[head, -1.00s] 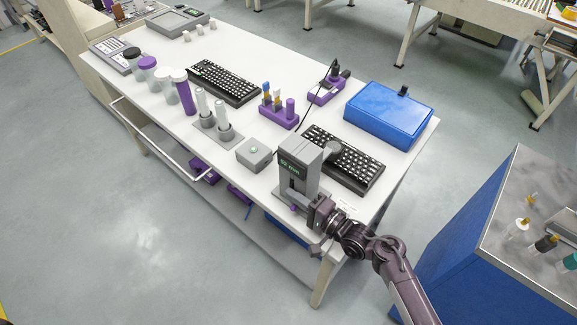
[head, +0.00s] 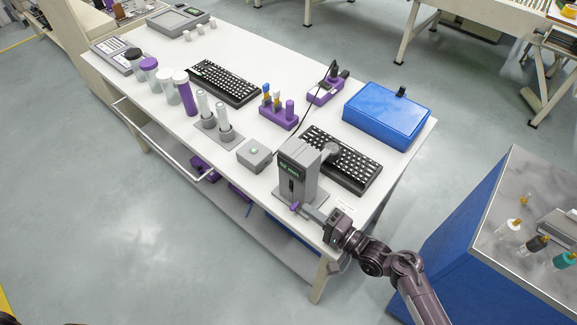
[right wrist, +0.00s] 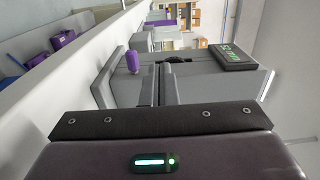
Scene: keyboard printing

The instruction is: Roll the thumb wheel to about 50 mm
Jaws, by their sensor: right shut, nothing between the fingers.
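The grey upright device (head: 298,172) stands near the front right corner of the white table. Its green-lit display (head: 291,169) shows a number in mm, too small to read surely; the display also shows at an angle in the right wrist view (right wrist: 234,55). A round grey disc (head: 331,151) sits at its right side. A small purple knob (head: 295,207) sits low at its front, also in the right wrist view (right wrist: 133,61). I cannot tell which part is the thumb wheel. My right gripper (head: 312,212) is shut and empty, close to the device's base. My left gripper is out of view.
A grey box with a button (head: 254,154) stands left of the device. A black keyboard (head: 343,161) lies behind it, with a blue case (head: 387,113) beyond. Grey posts (head: 223,120) and capped jars stand farther left. A blue cabinet (head: 450,235) is at the right.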

